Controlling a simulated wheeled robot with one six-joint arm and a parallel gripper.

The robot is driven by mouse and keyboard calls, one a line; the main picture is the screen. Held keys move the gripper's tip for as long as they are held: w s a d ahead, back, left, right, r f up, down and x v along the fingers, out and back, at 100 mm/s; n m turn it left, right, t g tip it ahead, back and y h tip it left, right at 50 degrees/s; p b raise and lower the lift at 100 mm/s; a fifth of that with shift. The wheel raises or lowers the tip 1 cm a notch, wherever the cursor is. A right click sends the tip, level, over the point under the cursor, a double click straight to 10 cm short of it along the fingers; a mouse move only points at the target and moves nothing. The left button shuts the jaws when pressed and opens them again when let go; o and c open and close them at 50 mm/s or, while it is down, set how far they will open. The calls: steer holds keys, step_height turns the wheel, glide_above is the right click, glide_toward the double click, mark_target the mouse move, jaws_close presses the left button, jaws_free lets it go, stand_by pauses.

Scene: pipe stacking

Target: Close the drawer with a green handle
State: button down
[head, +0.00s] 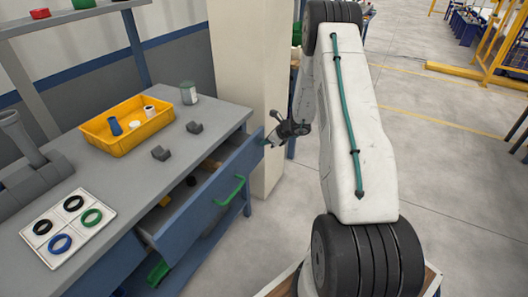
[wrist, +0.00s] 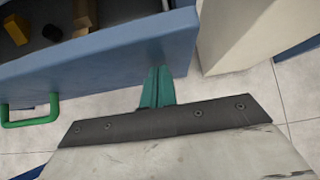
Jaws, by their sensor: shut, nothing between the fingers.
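The blue drawer (head: 205,205) of the workbench is pulled out, with small items inside it. Its green handle (head: 229,191) is on the front face; the handle also shows at the left edge in the wrist view (wrist: 32,120). My gripper (head: 268,141) is at the far end of the drawer front, beyond the handle. In the wrist view its teal fingers (wrist: 157,88) are together and empty, overlapping the lower edge of the drawer front (wrist: 100,58) near its right end. I cannot tell whether they touch it.
The workbench top (head: 115,185) holds a yellow bin (head: 127,141), a white tray of colored rings (head: 88,226), a jar (head: 188,93) and dark grey blocks. A beige pillar (head: 255,60) stands close behind my gripper. The floor to the right is open.

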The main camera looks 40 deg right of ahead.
steer(key=w+a, duration=0.1)
steer(key=w, duration=0.2)
steer(key=w+a, duration=0.1)
steer(key=w, duration=0.2)
steer(key=w+a, duration=0.2)
steer(key=w, duration=0.1)
steer(key=shift+w+a, duration=0.1)
steer(key=shift+w, duration=0.3)
steer(key=shift+w+r, duration=0.15)
steer(key=shift+w, duration=0.1)
steer(key=shift+w+a+r, duration=0.1)
steer(key=shift+w+a, duration=0.05)
steer(key=shift+a, duration=0.05)
steer(key=shift+s+d, duration=0.15)
steer(key=shift+s, duration=0.15)
glide_toward(244, 134)
steer(key=s, duration=0.2)
steer(key=s+r, duration=0.1)
steer(key=s, duration=0.3)
steer(key=shift+d+r, duration=0.2)
steer(key=shift+r, duration=0.05)
